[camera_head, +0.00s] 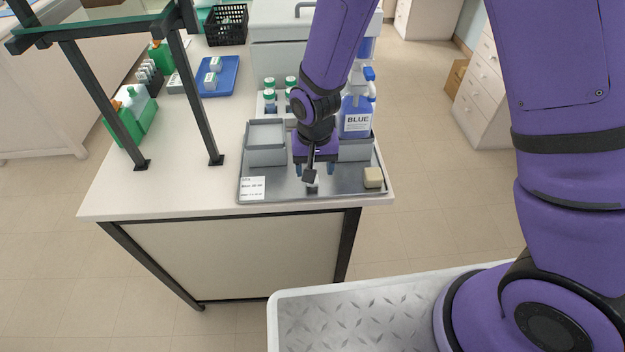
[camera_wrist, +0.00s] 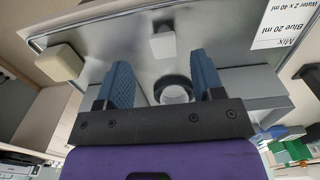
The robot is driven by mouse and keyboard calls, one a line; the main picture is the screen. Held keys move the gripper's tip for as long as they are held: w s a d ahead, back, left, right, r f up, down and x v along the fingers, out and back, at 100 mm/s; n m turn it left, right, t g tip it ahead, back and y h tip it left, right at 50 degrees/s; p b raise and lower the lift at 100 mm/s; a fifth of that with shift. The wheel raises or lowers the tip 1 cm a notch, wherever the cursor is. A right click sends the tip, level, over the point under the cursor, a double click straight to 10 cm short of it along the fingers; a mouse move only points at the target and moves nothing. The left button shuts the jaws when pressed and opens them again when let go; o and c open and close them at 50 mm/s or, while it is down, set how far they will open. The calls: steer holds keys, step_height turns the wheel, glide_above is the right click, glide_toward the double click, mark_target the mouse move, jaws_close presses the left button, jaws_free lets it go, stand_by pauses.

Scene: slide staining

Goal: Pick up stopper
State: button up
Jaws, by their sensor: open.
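A small white piece, which looks like the stopper (camera_wrist: 162,42), sits on the metal tray (camera_wrist: 110,50) in the wrist view. In the head view the small white piece (camera_head: 312,182) shows just below my gripper (camera_head: 314,169), partly covered by it. My gripper also shows in the wrist view (camera_wrist: 162,72), its two blue fingers apart and nothing held between them. The white piece lies beyond the fingertips there, between their lines. A round dark-rimmed vessel (camera_wrist: 158,88) with a pale inside shows between the fingers, partly hidden by the gripper.
A tan block (camera_head: 373,177) sits at the tray's right corner and a label card (camera_head: 253,188) at its left corner. A grey box (camera_head: 266,145) and a blue bottle marked BLUE (camera_head: 357,110) stand close to my gripper. The front strip of the tray is mostly clear.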

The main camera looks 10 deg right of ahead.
steer(key=shift+a+f, duration=0.2)
steer(key=shift+f, duration=2.45)
steer(key=c, duration=1)
